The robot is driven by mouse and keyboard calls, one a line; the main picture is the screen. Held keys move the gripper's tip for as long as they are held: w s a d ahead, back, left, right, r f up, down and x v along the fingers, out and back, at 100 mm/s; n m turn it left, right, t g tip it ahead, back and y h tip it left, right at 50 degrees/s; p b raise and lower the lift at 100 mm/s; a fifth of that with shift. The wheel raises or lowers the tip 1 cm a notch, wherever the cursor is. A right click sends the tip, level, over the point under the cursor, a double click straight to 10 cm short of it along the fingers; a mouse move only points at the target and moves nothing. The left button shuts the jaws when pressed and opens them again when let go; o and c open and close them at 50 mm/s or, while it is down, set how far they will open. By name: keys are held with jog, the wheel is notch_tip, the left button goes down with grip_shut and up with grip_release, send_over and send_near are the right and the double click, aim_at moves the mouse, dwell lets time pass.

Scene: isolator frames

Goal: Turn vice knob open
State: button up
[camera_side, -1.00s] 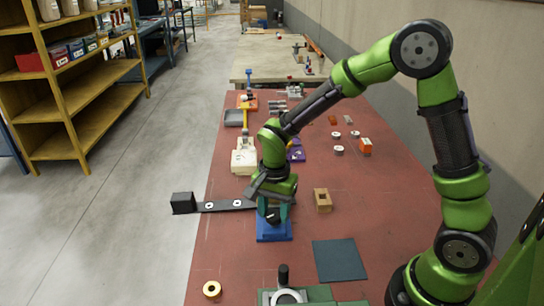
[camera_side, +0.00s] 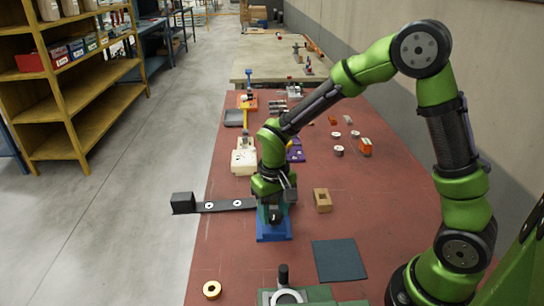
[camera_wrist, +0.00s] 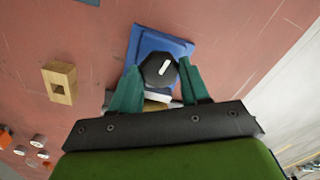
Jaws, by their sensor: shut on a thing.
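The blue vice base (camera_side: 273,233) sits on the red table below my gripper in the side view, and it also shows in the wrist view (camera_wrist: 146,38). Its knob (camera_wrist: 158,69) is black and many-sided with a white mark, and it sits between my two teal fingers in the wrist view. My gripper (camera_wrist: 160,82) points down from above and is shut on the knob. In the side view my gripper (camera_side: 274,212) hides most of the knob. A pale piece (camera_wrist: 157,97) shows below the knob between the fingers; I cannot tell what it is.
A wooden block with a square hole (camera_side: 322,200) stands close to the right of the vice. A black bar (camera_side: 224,205) lies to the left, reaching past the table edge.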

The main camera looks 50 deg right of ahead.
aim_at(274, 215)
jog(key=n, duration=0.4)
jog(key=shift+n, duration=0.3)
jog(key=n, duration=1)
jog(key=shift+n, duration=0.4)
jog(key=n, duration=0.4)
jog(key=shift+a+r, duration=0.1)
jog(key=shift+n, duration=0.4)
jog(key=o, duration=1.1)
jog(key=shift+c, duration=0.2)
notch_tip(274, 215, up, 17)
